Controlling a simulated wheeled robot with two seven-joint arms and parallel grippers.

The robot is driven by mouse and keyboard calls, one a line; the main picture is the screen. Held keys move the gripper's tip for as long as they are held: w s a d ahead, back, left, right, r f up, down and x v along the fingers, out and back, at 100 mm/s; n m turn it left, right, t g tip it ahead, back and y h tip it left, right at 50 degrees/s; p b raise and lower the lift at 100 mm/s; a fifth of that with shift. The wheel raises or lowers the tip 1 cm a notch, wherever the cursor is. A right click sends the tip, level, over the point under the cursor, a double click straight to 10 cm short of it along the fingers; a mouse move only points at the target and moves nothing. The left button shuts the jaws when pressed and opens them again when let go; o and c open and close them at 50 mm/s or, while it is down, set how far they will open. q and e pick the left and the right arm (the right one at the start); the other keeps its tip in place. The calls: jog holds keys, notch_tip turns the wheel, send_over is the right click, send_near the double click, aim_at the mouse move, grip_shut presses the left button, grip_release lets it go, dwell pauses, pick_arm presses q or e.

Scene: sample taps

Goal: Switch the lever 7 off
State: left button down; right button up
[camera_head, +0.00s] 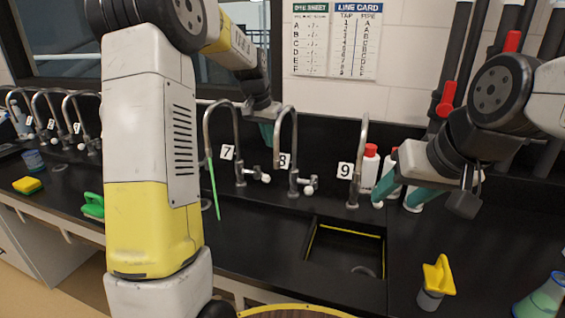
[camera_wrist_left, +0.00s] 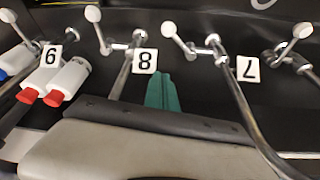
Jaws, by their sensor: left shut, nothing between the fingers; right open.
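Tap 7 (camera_head: 239,150) stands beside its label 7 (camera_head: 227,152). Its lever (camera_head: 258,175) has a white knob pointing right; in the left wrist view the lever 7 (camera_wrist_left: 178,38) points up and left. A thin green streak (camera_head: 213,188) like running liquid hangs below tap 7's spout. My left gripper (camera_head: 268,135) is above and behind the taps, between 7 and 8, partly hidden by tap 8's spout. In the left wrist view its teal fingers (camera_wrist_left: 163,92) are closed and empty, apart from the lever. My right gripper (camera_head: 398,192) is open, right of tap 9.
Tap 8 (camera_head: 293,165) and tap 9 (camera_head: 356,175) stand close on the right. A red-capped bottle (camera_head: 369,170) is near my right gripper. A black sink (camera_head: 345,245) lies in front; a yellow-topped object (camera_head: 437,275) is right of it. My left arm hides part of the counter.

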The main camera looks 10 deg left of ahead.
aim_at(262, 173)
dwell(0.3)
pick_arm(q)
notch_tip(262, 173, down, 10)
jog(key=shift+s, duration=0.2)
dwell(0.6)
jog(key=shift+s+a+f, duration=0.1)
jog(key=shift+a, duration=0.15)
